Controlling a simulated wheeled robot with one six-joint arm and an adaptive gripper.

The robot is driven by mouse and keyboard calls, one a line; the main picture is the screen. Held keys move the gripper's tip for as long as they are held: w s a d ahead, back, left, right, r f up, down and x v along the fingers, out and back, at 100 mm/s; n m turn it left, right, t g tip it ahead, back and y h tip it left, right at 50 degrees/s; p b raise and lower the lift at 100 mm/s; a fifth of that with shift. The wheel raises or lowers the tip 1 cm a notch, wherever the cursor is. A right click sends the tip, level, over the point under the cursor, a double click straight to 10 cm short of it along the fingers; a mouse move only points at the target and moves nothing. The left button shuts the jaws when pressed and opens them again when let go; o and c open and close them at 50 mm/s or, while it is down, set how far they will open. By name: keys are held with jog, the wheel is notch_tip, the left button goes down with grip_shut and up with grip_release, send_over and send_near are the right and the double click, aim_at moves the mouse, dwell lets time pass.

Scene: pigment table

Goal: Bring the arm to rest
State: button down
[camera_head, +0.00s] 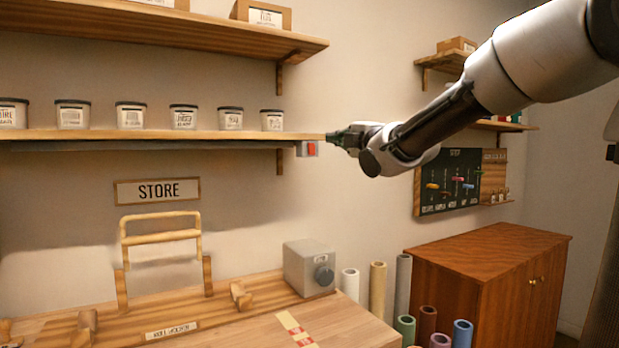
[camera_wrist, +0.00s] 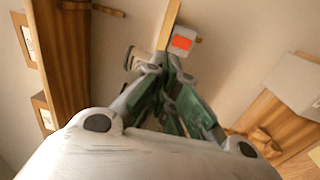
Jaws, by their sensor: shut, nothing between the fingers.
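My gripper (camera_head: 340,138) is shut and empty. In the head view it sits at the right end of the lower wall shelf, close to a small grey box with a red switch (camera_head: 311,149). In the wrist view the closed fingers of my gripper (camera_wrist: 168,62) point toward the shelf end, and the red switch (camera_wrist: 182,43) shows just past the fingertips. I cannot tell whether the fingertips touch the switch box. My arm reaches in from the upper right of the head view.
The lower shelf (camera_head: 200,135) holds several lidded tubs. Below are a wooden workbench (camera_head: 240,335) with a grey box with a knob (camera_head: 309,268), upright rolls (camera_head: 378,290) and a brown cabinet (camera_head: 500,260). A dark pegboard (camera_head: 448,182) hangs behind my arm. Open air lies above the cabinet.

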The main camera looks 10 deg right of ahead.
jog(key=s+d+f+m+g+h, duration=0.25)
jog(key=f+m, duration=0.25)
jog(key=f, duration=0.3)
jog(key=s+d+f+m+g+h, duration=0.2)
jog(key=s+d+f+m+g, duration=0.15)
jog(key=f+m, duration=0.4)
jog(key=s+d+f+m+g, duration=0.2)
jog(key=s+f+m, duration=0.1)
jog(key=s, duration=0.6)
jog(key=s+d+f+m+g+h, duration=0.1)
jog(key=s+f, duration=0.4)
jog(key=s, duration=0.5)
jog(key=s+d+f+m+g, duration=0.4)
jog(key=s+m, duration=0.1)
jog(key=s, duration=0.5)
jog(key=shift+f+g, duration=0.25)
jog(key=shift+g, duration=0.15)
